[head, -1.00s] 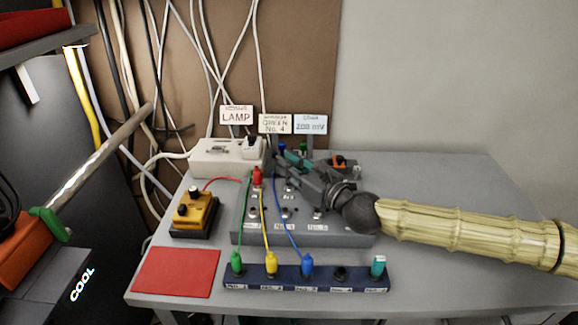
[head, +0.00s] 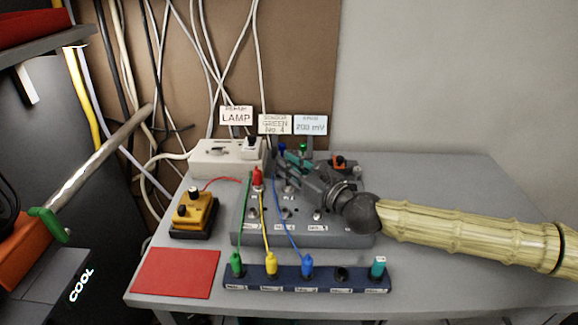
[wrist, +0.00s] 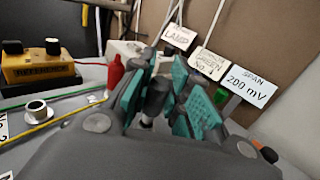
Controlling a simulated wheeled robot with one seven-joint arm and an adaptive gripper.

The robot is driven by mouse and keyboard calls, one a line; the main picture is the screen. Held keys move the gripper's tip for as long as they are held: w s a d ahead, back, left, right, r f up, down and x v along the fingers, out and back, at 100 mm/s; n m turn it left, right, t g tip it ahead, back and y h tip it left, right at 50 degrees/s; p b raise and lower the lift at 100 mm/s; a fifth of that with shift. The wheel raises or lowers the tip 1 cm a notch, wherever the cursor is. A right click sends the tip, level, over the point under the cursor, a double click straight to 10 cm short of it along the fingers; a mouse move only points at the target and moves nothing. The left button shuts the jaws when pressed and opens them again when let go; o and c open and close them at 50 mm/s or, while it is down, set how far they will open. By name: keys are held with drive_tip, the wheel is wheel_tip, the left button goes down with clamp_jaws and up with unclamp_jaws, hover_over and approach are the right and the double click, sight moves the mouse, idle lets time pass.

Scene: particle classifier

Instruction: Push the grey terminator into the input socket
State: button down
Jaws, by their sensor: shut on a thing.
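My gripper (head: 291,161) is over the back part of the grey panel box (head: 335,239), reaching in from the right. In the wrist view its teal finger pads (wrist: 172,100) are shut on the grey terminator (wrist: 155,97), a dark grey cylinder standing roughly upright between them. A small pale part shows just under the terminator, at the panel. The input socket is hidden behind my fingers and wrist, and I cannot tell how deep the terminator sits. In the head view my gripper hides the terminator.
A red plug (head: 257,177) stands left of my gripper. Green, yellow and blue leads run to the blue strip (head: 325,286) in front. An orange box (head: 195,212), a white box (head: 212,157) and a red mat (head: 176,272) lie left. The table's right side is clear.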

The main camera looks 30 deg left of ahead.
drive_tip(key=shift+f+b, duration=0.55)
drive_tip(key=shift+f, duration=0.05)
idle(0.6)
drive_tip(key=c, duration=1.3)
unclamp_jaws()
drive_tip(key=shift+f, duration=0.1)
drive_tip(key=shift+r+v, duration=0.1)
drive_tip(key=shift+v, duration=2.9)
drive_tip(key=shift+r+v, duration=0.15)
drive_tip(key=shift+v, duration=2.85)
